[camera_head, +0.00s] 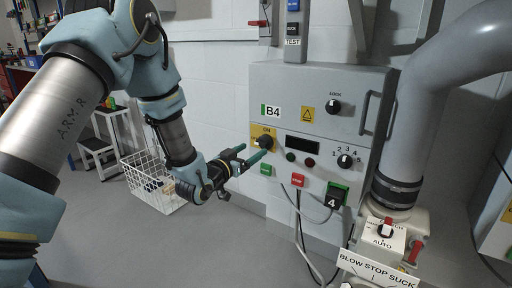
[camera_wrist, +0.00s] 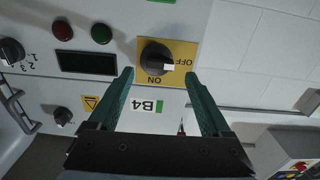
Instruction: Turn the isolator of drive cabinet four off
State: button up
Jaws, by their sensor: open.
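In the wrist view, the white mark on the knob (camera_wrist: 153,57) faces right, toward the word OFF; ON is below the knob. My gripper (camera_head: 253,153) is open and empty in front of the isolator. In the wrist view, the green fingers of my gripper (camera_wrist: 160,76) stand on either side of the knob; I cannot tell whether they touch it.
The panel also has a lock knob (camera_head: 333,107), a numbered selector (camera_head: 345,161), a dark display (camera_head: 302,145) and push buttons, including a red stop button (camera_head: 298,180). A large grey pipe (camera_head: 412,120) stands at right. A wire basket (camera_head: 150,185) is on the floor at left.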

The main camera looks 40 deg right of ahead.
jog(key=v, duration=0.6)
jog(key=shift+a, duration=0.35)
jog(key=shift+s, duration=0.1)
jog(key=w+a+n+t+y, duration=0.3)
jog(key=w+a+y, duration=0.4)
jog(key=w+a, duration=0.45)
jog(key=w+a+f+n+y, duration=0.15)
jog(key=a+n+y, duration=0.4)
jog(key=a, duration=1.25)
jog(key=s+a+r+n+g+y, duration=0.1)
jog(key=s+a+n+g+y, duration=0.15)
jog(key=s+a, duration=0.55)
jog(key=s+a+r+n+g+y, duration=0.1)
jog(key=s+a+n+g+y, duration=0.25)
jog(key=a, duration=0.65)
notch_tip(320, 180, up, 31)
jog(key=s+h+p, duration=0.1)
jog(key=p, duration=3)
jog(key=shift+s+m, duration=0.25)
jog(key=shift+m, duration=0.2)
